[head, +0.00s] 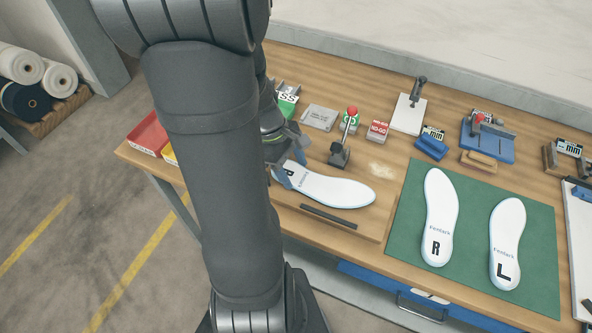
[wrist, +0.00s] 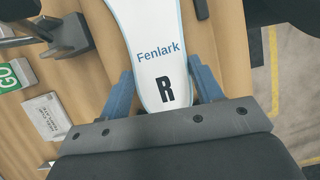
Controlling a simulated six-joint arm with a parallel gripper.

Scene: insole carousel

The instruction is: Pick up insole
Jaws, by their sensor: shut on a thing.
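A white insole (head: 322,188) with a pale blue edge lies on the wooden board on the bench in the head view. In the wrist view the insole (wrist: 158,60) shows the word Fenlark and a black R near its heel. My gripper (wrist: 160,88) is shut on the heel end, one blue finger on each side. In the head view my gripper (head: 284,172) is at the insole's left end, partly behind my arm. I cannot tell whether the insole is lifted off the board.
A green mat (head: 400,215) at the right holds two more insoles, marked R (head: 440,215) and L (head: 507,240). A dark bar (head: 328,219) lies in front of the held insole. A toggle clamp (head: 342,145) with a red knob stands behind it.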

